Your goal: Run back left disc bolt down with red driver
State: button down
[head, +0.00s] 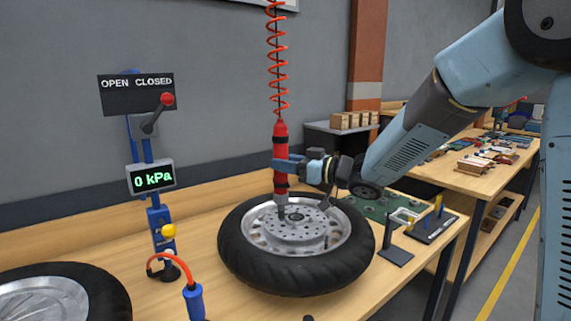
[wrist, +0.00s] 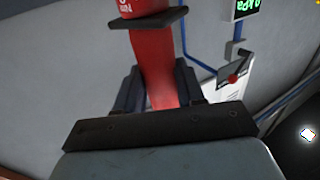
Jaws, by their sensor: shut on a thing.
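The red driver (head: 280,150) hangs upright from a coiled red hose (head: 276,60) over the wheel. My gripper (head: 282,165) is shut on the driver's body from the right. The driver's lower end reaches down to the left part of the brake disc (head: 296,222); I cannot tell whether it touches a bolt. The disc lies flat in the hub of the wheel (head: 297,285), which rests on the wooden bench. The individual bolts are too small to tell apart, and the driver partly covers that area. In the wrist view the red driver (wrist: 155,70) fills the space between my gripper's fingers (wrist: 160,92).
A blue stand holds a lever under an OPEN CLOSED sign (head: 136,95) and a 0 kPa gauge (head: 151,177). A second wheel (head: 105,290) lies at front left. A small stand (head: 395,254) and green mat (head: 368,207) are right of the wheel.

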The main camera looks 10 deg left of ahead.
aim_at(286, 135)
jog(key=shift+f, duration=0.35)
dwell(0.8)
jog(key=shift+r, duration=0.95)
dwell(0.9)
jog(key=shift+r, duration=2.7)
